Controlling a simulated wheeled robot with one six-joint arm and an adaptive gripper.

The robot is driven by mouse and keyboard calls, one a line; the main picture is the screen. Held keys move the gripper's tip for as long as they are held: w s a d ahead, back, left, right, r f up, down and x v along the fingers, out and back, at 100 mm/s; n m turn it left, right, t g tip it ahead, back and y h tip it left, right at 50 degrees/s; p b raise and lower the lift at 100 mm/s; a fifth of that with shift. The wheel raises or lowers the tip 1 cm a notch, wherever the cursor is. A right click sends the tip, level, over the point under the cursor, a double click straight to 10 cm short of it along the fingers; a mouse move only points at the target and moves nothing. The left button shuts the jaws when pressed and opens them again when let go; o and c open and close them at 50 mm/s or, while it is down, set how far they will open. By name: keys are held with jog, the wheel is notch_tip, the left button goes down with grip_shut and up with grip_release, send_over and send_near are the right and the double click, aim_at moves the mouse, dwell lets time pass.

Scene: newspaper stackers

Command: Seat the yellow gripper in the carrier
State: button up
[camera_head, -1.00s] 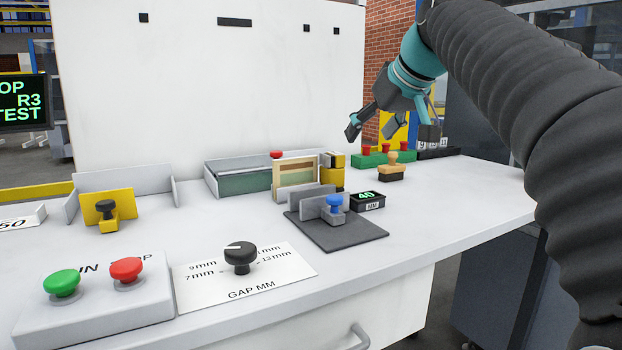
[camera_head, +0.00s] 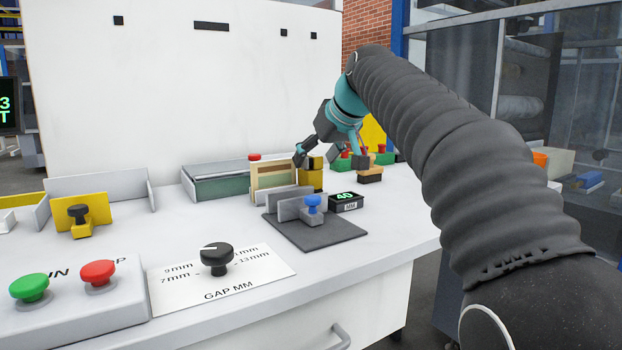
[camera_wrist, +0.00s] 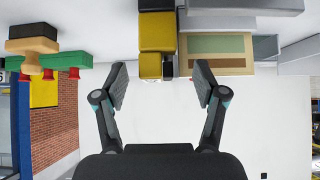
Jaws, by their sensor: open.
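A yellow block (camera_head: 311,179) with a black top stands upright at the right end of a cream frame (camera_head: 273,178). A second yellow piece (camera_head: 97,206), a plate with a black knob, stands at the left of the table. I cannot tell from their looks which is the yellow gripper, or which part is the carrier. My gripper (camera_head: 330,157) is open, by the yellow block's top, with nothing in it. In the wrist view, the block (camera_wrist: 157,34) shows beyond and between my open fingertips (camera_wrist: 160,76). The cream frame (camera_wrist: 216,67) is beside it, partly behind a finger.
A grey-green tray (camera_head: 220,187) lies left of the frame. In front are a dark mat (camera_head: 325,238) with grey plates and a blue knob, and a display reading 40 (camera_head: 346,203). A wooden-handled stamp (camera_head: 370,176) and green red-topped pieces stand at right. A white panel rises behind.

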jog(key=x, duration=0.4)
jog(key=shift+w, duration=0.2)
grip_shut()
